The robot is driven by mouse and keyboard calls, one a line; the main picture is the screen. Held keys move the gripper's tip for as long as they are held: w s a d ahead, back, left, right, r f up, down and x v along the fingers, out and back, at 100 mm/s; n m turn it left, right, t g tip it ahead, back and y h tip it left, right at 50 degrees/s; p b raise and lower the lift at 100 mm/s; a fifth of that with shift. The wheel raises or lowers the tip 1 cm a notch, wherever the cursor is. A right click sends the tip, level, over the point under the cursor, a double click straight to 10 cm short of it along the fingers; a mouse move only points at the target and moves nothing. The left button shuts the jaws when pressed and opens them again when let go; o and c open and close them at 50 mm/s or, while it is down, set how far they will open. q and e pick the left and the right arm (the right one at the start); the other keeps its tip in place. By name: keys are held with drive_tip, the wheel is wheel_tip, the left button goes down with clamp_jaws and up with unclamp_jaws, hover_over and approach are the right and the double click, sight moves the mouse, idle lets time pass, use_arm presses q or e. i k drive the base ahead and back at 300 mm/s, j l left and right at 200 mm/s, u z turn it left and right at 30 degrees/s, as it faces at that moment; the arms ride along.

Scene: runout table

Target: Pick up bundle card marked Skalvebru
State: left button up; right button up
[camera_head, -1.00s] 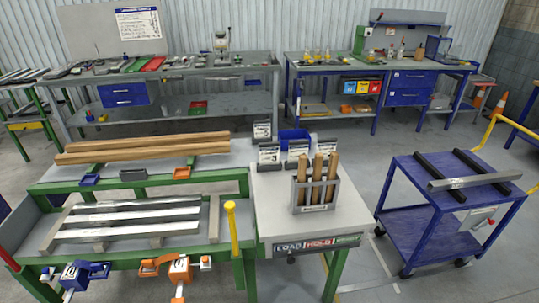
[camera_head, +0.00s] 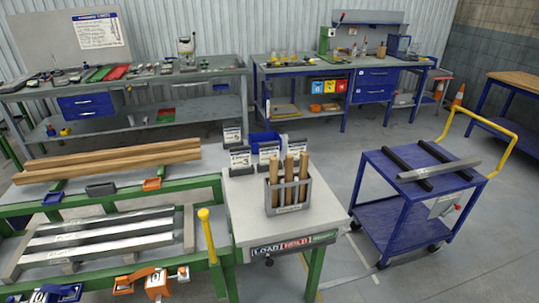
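Several white bundle cards in dark holders stand on or by the pale end table in the middle. One card (camera_head: 232,136) is at the back, another (camera_head: 240,158) at the front left, a third (camera_head: 268,152) in the middle, and a fourth (camera_head: 295,149) partly behind wooden handles. Their print is too small to read, so I cannot tell which is marked Skalvebru. Neither of my grippers is in view.
A metal holder with wooden handles (camera_head: 287,195) stands on the end table (camera_head: 240,215). Timber lengths (camera_head: 105,163) and metal bars lie left. The blue cart (camera_head: 375,170) carries a metal bar at right. Benches line the back wall. Floor shows between end table and cart.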

sight(267, 149)
drive_tip(key=u, duration=1.75)
drive_tip(key=z, duration=1.75)
drive_tip(key=i, duration=0.45)
drive_tip(key=i+l+u, duration=0.15)
drive_tip(key=i, duration=0.25)
